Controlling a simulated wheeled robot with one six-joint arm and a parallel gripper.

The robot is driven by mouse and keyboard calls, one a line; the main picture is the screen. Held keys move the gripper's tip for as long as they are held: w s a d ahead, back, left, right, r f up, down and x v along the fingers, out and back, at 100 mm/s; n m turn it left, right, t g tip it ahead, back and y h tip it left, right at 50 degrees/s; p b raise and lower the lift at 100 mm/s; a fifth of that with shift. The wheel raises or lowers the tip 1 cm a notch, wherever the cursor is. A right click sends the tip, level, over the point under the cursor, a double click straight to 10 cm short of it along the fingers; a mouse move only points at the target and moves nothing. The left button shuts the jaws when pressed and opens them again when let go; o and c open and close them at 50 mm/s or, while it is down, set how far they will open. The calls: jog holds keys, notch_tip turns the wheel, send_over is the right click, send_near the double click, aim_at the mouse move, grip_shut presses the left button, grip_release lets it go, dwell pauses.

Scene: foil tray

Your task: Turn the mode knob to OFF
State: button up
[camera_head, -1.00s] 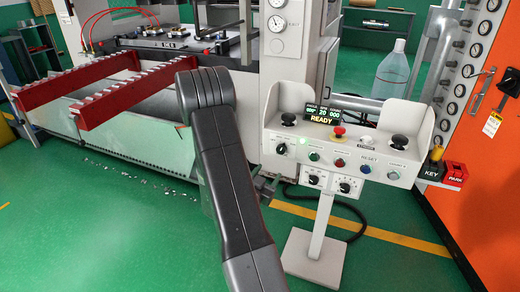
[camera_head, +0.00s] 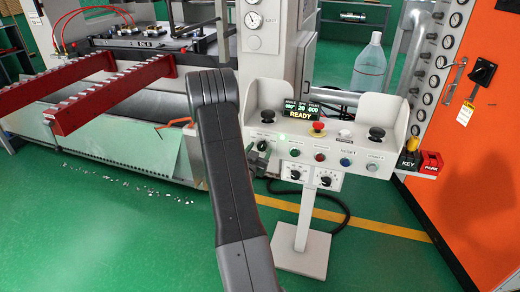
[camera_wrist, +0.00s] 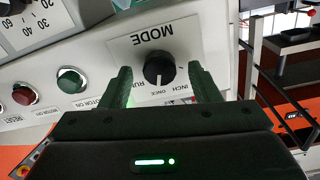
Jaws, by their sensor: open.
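The mode knob (camera_wrist: 158,68) is black and round, on a white plate marked MODE, which appears upside down in the wrist view. RUN, ONCE and INCH can be read around it; I cannot read an OFF mark. A pale pointer line on the knob seems to face the ONCE side. My gripper (camera_wrist: 161,76) is open, its dark green fingers on either side of the knob, with gaps visible. I cannot tell how deep they reach.
A green button (camera_wrist: 71,80) and a red button (camera_wrist: 25,94) sit beside the mode plate. Red rails (camera_head: 115,95) are at left.

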jog(key=shift+w+d, duration=0.2)
jog(key=shift+w, duration=0.25)
jog(key=c, duration=1)
